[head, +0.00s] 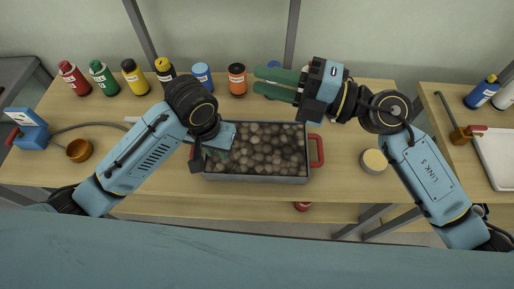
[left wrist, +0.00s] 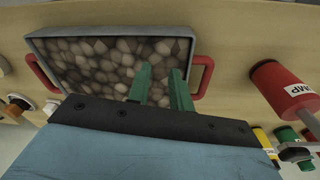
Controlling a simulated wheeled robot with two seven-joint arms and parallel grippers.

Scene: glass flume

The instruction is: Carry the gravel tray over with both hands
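The gravel tray (head: 255,179) is a grey box full of brown stones on the wooden table, with a red handle at each end. Its right handle (head: 317,150) is free; its left handle (head: 194,158) is partly hidden by my left gripper. My left gripper (head: 208,160) is above the tray's left end. In the left wrist view its green fingers (left wrist: 163,70) are apart with nothing between them, over the tray's edge beside a handle (left wrist: 203,76). My right gripper (head: 257,79) is behind the tray, pointing left, its green fingers apart and empty.
Several coloured bottles stand along the table's back edge, such as an orange one (head: 237,79). A blue device (head: 30,130) and a copper cup (head: 79,150) are at the left. A round cream-topped item (head: 374,161) sits right of the tray. A second table (head: 455,100) is further right.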

